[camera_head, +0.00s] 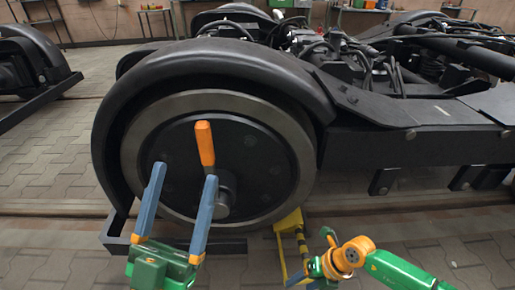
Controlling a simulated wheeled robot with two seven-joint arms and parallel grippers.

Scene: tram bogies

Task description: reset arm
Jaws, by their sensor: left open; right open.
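My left gripper (184,172) is in front of the large dark wheel (262,180) of the near bogie. Its two blue fingers stand upright and wide apart, with nothing between them. An orange piece (205,143) shows just above the right-hand finger; I cannot tell whether it touches the finger or stands behind it. My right gripper (318,266) is low, right of the wheel, near a yellow striped chock (288,224). It is open, but its fingers are partly hidden or cut off by the lower frame edge. I see nothing held in it.
The black bogie frame (420,150) extends right from the wheel under a curved fender (215,60). Another bogie (28,65) stands at the left. Paved floor (50,165) is clear between them. Benches and a red-topped stool (150,12) are at the back.

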